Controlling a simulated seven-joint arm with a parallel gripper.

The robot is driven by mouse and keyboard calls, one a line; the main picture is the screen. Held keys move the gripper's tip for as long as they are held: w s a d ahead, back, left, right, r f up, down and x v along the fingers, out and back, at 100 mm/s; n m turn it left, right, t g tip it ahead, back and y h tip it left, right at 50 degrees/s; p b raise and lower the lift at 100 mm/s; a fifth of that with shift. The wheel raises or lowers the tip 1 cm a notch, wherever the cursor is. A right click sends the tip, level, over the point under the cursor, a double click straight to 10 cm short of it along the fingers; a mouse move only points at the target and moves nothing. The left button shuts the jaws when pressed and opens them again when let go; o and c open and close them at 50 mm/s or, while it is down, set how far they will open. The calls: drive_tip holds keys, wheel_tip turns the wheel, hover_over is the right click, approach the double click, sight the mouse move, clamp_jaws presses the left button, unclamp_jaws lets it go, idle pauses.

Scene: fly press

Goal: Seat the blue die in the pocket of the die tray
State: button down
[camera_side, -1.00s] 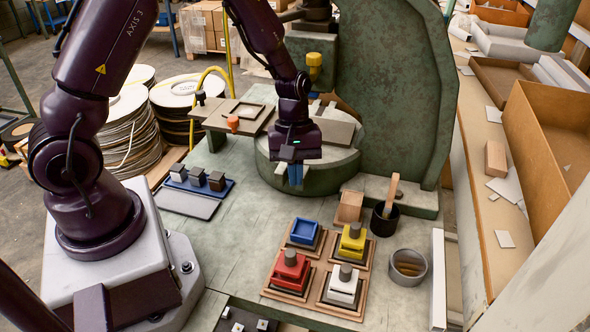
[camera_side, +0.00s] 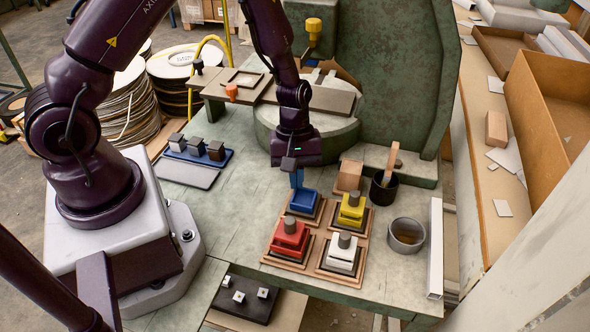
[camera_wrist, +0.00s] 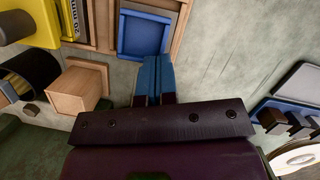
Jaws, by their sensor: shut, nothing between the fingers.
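A square blue piece (camera_side: 305,201) with a raised rim and sunken middle, which looks like the blue die, sits in the back left place of the wooden die tray (camera_side: 327,263). In the wrist view the blue piece (camera_wrist: 144,35) lies inside a wooden frame, with a grey strip showing along one edge. I cannot tell whether it is fully down in its pocket. My gripper (camera_side: 297,180) points down with its blue fingers together and nothing between them. The fingertips (camera_wrist: 151,60) are at the blue piece's edge nearest the press; touching or just above, I cannot tell.
Yellow (camera_side: 351,209), red (camera_side: 290,239) and white (camera_side: 341,257) pieces with grey knobs fill the tray's other places. A wooden block (camera_side: 349,175), a black cup (camera_side: 383,190) and a grey ring-shaped pot (camera_side: 406,234) stand close by. The green press (camera_side: 385,80) rises behind.

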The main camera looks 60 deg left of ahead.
drive_tip(key=shift+s+d, duration=0.2)
drive_tip(key=shift+d, duration=0.2)
drive_tip(key=v, duration=1)
